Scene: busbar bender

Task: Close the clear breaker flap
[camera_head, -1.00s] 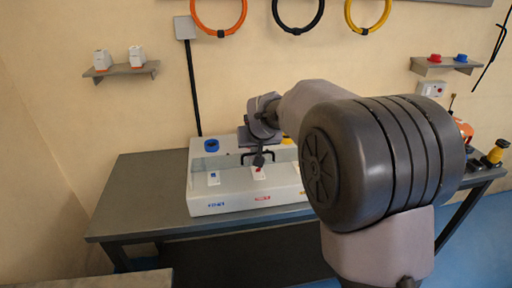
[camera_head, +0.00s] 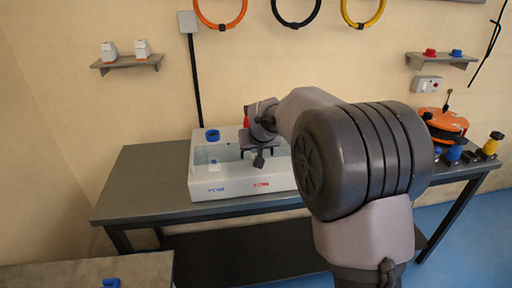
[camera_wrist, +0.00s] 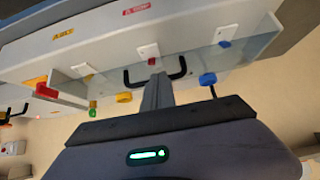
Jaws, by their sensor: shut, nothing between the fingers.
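The pale breaker box (camera_head: 243,188) stands on the bench in the head view, with blue and red labels on its front. Its clear flap (camera_head: 222,154) shows as a faint bluish sheet over the recess; its exact angle is hard to tell. The flap's black U-shaped handle (camera_wrist: 182,68) shows in the wrist view. My gripper (camera_wrist: 157,82) is shut and empty, its fingertips at the middle of the handle; I cannot tell whether they touch it. It also shows over the box in the head view (camera_head: 259,160). A red breaker switch (camera_wrist: 152,61) and a blue one (camera_wrist: 225,44) are beyond the fingertips.
A blue knob (camera_head: 212,135) stands on the box's back part. My arm hides the box's right end. An orange cable reel (camera_head: 442,122) and coloured plugs (camera_head: 490,147) are at the bench's right. The bench top (camera_head: 145,185) left of the box is clear.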

